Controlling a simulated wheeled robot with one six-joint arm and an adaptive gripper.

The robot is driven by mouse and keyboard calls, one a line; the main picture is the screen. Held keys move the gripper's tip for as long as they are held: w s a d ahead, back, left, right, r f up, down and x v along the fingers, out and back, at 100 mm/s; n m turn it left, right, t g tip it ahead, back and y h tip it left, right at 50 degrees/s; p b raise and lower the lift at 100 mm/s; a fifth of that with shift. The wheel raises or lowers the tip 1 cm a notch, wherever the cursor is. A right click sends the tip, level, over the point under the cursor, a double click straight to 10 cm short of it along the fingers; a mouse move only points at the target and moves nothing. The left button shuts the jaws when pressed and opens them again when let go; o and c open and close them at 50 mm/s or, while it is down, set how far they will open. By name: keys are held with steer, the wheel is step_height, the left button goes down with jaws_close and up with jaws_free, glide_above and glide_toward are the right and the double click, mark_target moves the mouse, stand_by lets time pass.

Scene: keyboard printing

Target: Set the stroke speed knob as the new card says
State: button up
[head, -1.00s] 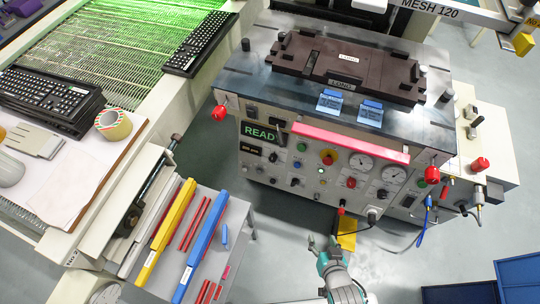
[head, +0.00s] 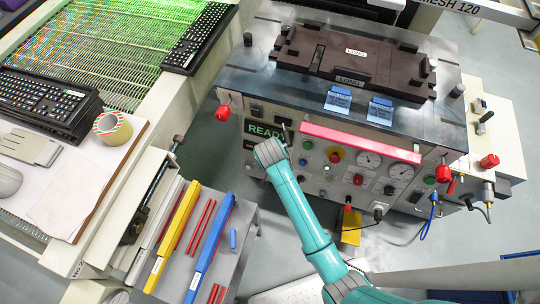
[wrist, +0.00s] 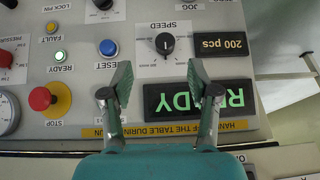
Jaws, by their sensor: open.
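The speed knob (wrist: 165,43) is a round black knob with a white pointer mark, under the upside-down word SPEED in the wrist view. Its scale lettering is too small to read. My gripper (wrist: 160,80) is open and empty, its two fingers spread below the knob and apart from it, over the READY display (wrist: 180,98). In the head view my arm reaches to the panel's left part and hides the knob and fingers.
A blue reset button (wrist: 108,47), a red emergency button (wrist: 42,98) and a 200 pcs display (wrist: 222,43) surround the knob. A pink-red bar (head: 360,143) juts along the panel's top. Red knobs (head: 223,113) stick out at the machine's corners.

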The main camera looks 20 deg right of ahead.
steer(key=x, duration=0.7)
steer(key=w+x, duration=0.1)
steer(key=x, duration=0.3)
steer(key=shift+r, duration=0.15)
steer(key=shift+w, duration=0.1)
jaws_close()
